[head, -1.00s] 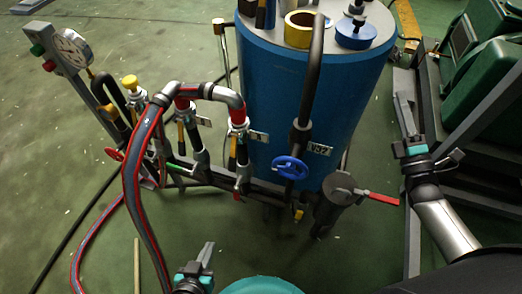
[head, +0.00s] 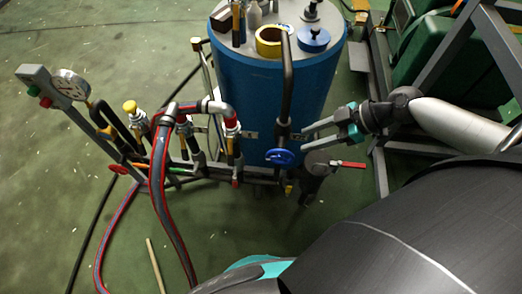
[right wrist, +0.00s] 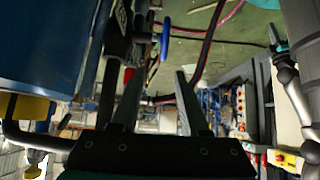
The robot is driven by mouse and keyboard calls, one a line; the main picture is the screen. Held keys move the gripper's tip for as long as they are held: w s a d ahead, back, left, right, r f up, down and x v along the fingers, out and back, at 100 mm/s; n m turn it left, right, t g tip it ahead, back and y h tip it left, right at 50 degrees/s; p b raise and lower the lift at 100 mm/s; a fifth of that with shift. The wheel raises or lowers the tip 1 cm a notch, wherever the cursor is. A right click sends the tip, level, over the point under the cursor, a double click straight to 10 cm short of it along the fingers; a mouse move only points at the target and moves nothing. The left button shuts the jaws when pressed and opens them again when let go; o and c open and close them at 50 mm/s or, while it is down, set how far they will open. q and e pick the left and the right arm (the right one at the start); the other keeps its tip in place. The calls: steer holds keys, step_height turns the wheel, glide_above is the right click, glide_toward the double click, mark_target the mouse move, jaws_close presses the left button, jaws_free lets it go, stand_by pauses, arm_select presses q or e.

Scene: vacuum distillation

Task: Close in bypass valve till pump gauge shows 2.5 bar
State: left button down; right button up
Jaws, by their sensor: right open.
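A blue handwheel (head: 280,158) sits on the dark vertical pipe in front of the blue tank. It also shows nearly edge-on in the right wrist view (right wrist: 165,38), beyond the fingertips. I cannot read any label naming it the bypass valve. A round white-faced gauge (head: 71,85) is on the grey post at the left; its reading is too small to tell. My right gripper (head: 304,137) is open and empty, just right of and slightly above the blue wheel, apparently apart from it. Its two fingers (right wrist: 156,82) are spread in the wrist view. My left gripper is not clearly visible.
The blue tank (head: 270,95) stands close behind the wheel. A red lever (head: 348,165) is below my right gripper. A red handwheel (head: 119,168) and a red-and-grey hose (head: 158,190) are to the left. Green floor is open at far left.

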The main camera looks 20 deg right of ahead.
steer(key=b, duration=0.4)
glide_toward(268, 159)
steer(key=x, duration=0.6)
steer(key=w+x, duration=0.1)
steer(key=x, duration=0.2)
steer(key=shift+a+r, duration=0.2)
steer(key=shift+r, duration=0.15)
steer(key=shift+w+a+f, duration=0.1)
steer(key=shift+a+f, duration=0.15)
steer(key=c, duration=0.6)
jaws_close()
arm_select(q)
steer(key=shift+t, duration=0.4)
steer(key=w+a+f, duration=0.1)
steer(key=w, duration=0.1)
steer(key=w+a+f, duration=0.1)
steer(key=a+f, duration=0.1)
steer(key=shift+w+f, duration=0.25)
steer(key=shift+w, duration=0.1)
steer(key=shift+y, duration=0.3)
